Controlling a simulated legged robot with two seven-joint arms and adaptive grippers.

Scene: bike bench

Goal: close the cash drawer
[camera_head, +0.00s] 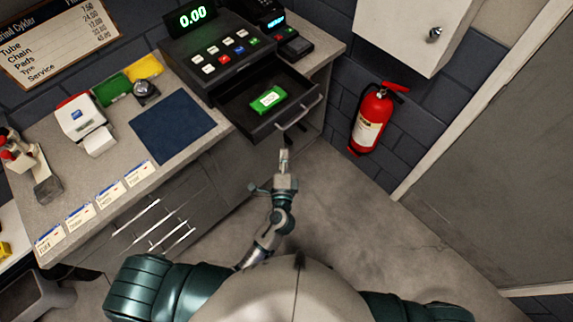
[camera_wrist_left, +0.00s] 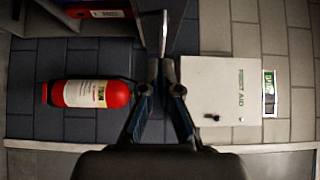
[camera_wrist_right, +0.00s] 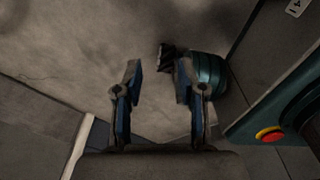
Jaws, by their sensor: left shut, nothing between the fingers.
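The black cash drawer (camera_head: 240,113) stands open below the cash register (camera_head: 212,55), with a green-and-white bundle (camera_head: 267,99) lying inside. Its pale bar handle (camera_head: 300,113) runs along the drawer front. My left gripper (camera_head: 285,148) is just in front of the drawer front, below the handle in the head view, shut and empty. In the left wrist view, its fingertips (camera_wrist_left: 161,68) are close to the end of a pale upright bar; I cannot tell whether they touch. My right gripper (camera_wrist_right: 157,82) is open and empty over the floor; it is hidden in the head view.
A red fire extinguisher (camera_head: 371,119) hangs on the wall right of the drawer. A white first aid cabinet (camera_head: 412,32) is mounted above it. The counter holds a blue mat (camera_head: 172,127), a card terminal (camera_head: 292,44) and a bell (camera_head: 146,91). The floor right of my left arm is clear.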

